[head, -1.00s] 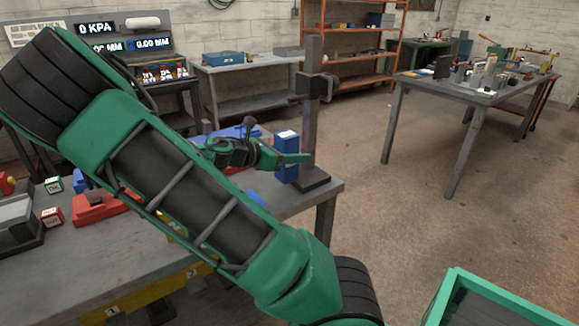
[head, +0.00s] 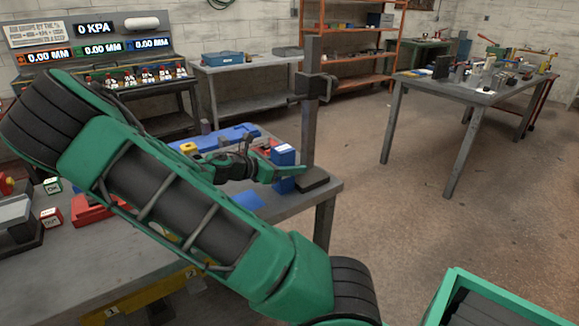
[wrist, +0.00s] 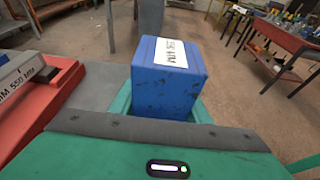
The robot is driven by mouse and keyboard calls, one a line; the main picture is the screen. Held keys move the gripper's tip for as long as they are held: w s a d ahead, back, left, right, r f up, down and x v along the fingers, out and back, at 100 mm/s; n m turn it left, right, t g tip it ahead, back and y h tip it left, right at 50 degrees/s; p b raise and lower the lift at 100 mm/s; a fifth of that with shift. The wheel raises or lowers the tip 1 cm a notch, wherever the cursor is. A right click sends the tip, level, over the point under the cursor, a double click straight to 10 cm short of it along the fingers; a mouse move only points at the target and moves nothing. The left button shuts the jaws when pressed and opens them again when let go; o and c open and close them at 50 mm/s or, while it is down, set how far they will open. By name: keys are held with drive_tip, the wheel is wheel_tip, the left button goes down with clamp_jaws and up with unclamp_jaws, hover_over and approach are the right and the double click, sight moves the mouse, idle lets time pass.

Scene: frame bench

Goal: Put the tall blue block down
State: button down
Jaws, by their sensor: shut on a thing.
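The tall blue block (head: 284,157) has a white label on its top and stands upright at the right end of the grey bench (head: 150,240). My gripper (head: 278,172) is shut on it, with green fingers on its sides. In the wrist view the block (wrist: 166,78) fills the middle between my green fingertips (wrist: 165,108). Its lower part is hidden there by the fingers and gripper body. I cannot tell whether its bottom touches the bench.
A dark post stand (head: 311,120) rises just right of the block, its base (head: 313,181) very close. A flat blue patch (head: 248,201) lies on the bench to the left. A red device (wrist: 40,95) shows left of the block. Bench edge is nearby.

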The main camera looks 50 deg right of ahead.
drive_tip(key=c, duration=1)
unclamp_jaws()
drive_tip(key=v, duration=1.2)
drive_tip(key=shift+s, duration=0.1)
